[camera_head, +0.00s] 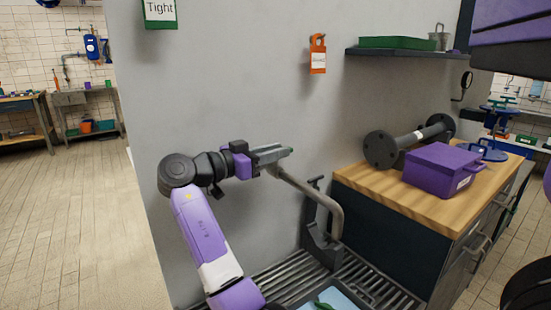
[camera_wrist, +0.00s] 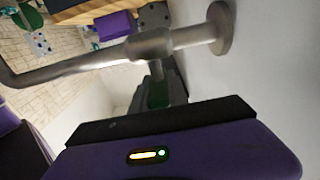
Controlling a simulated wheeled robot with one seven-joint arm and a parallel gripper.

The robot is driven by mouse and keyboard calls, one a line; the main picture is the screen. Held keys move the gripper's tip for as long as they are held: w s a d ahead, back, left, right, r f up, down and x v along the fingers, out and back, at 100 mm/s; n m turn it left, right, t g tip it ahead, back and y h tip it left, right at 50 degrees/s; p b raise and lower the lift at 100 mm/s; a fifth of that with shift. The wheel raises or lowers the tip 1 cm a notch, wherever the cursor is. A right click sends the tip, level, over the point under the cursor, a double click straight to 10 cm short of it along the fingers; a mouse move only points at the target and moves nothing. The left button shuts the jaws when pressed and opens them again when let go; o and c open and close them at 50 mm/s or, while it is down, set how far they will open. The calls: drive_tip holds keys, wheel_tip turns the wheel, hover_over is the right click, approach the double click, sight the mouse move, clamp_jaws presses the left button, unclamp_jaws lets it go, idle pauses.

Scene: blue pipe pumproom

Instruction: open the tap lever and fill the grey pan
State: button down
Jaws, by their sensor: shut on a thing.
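The tap's grey spout (camera_head: 335,205) comes out from the wall and bends down over a slatted drain rack. In the wrist view the tap pipe (camera_wrist: 150,46) runs from a round wall flange, with a short stem below it. My gripper (camera_head: 275,157) is at the tap's wall end, shut on the tap lever, which is mostly hidden; a greenish bit (camera_wrist: 158,95) shows between the fingers. A shallow dark-rimmed vessel with a light blue inside (camera_head: 345,299) and something green in it is cut by the bottom edge; I cannot tell whether it is the grey pan.
A dark grey upright piece (camera_head: 322,242) stands by the spout on the slatted rack (camera_head: 385,285). The wooden counter (camera_head: 425,206) at right holds a purple box (camera_head: 440,170) and a dark flanged pipe (camera_head: 412,140). A shelf (camera_head: 405,52) is above. Open floor lies left.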

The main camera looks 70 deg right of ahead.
idle(0.4)
drive_tip(key=c, duration=1.3)
unclamp_jaws()
drive_tip(key=shift+v, duration=3.85)
drive_tip(key=shift+a, duration=0.1)
